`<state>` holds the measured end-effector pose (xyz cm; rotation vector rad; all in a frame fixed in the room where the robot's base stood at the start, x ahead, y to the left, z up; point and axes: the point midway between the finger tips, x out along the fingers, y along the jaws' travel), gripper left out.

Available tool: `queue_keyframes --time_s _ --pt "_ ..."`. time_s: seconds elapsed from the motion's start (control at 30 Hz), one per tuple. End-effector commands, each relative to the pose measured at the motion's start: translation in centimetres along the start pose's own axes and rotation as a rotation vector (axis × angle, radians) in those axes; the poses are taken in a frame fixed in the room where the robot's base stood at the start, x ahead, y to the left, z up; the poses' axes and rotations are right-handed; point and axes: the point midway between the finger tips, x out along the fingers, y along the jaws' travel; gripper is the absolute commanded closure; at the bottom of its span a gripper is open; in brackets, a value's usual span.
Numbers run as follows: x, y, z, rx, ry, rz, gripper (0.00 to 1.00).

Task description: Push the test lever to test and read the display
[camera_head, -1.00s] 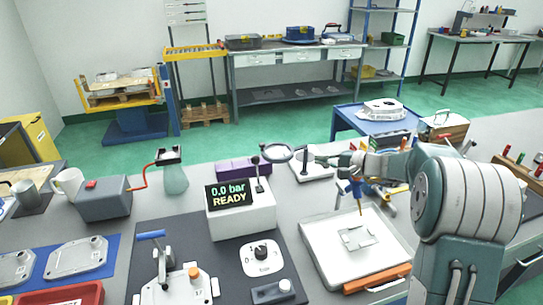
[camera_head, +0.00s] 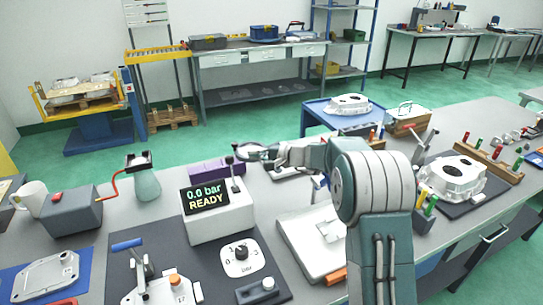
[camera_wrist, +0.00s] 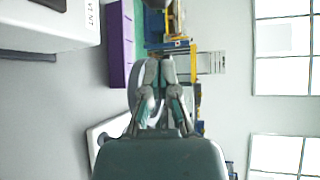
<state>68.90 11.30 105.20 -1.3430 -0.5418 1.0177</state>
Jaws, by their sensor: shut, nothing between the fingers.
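The white test unit (camera_head: 222,222) stands on the bench in the head view. Its display (camera_head: 205,198) reads "0.0 bar READY". The test lever (camera_head: 235,180) rises upright from its top right, with a black knob. In the wrist view, part of the unit (camera_wrist: 45,22) shows at upper left with a "VENT" label; the lever is not seen there. My gripper (camera_head: 274,154) is right of the lever, apart from it, beside a round magnifier (camera_head: 250,151). In the wrist view my gripper (camera_wrist: 160,64) has its fingertips together, with nothing between them.
A purple box (camera_head: 215,169) lies behind the unit. A dial plate (camera_head: 240,258) and a clamp fixture (camera_head: 155,285) are in front. A white tray (camera_head: 300,240) is to the right, partly behind my arm. A grey box with a red crank (camera_head: 72,212) stands left.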

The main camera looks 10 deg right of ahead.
Motion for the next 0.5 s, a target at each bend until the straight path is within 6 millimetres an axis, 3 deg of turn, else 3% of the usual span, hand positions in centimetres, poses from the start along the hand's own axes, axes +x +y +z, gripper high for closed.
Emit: queue_keyframes --time_s 0.1,0.5 --pt "2.3 0.0 0.0 0.0 -0.002 0.0 1.0" --pt "8.2 0.0 0.0 0.0 -0.002 0.0 1.0"
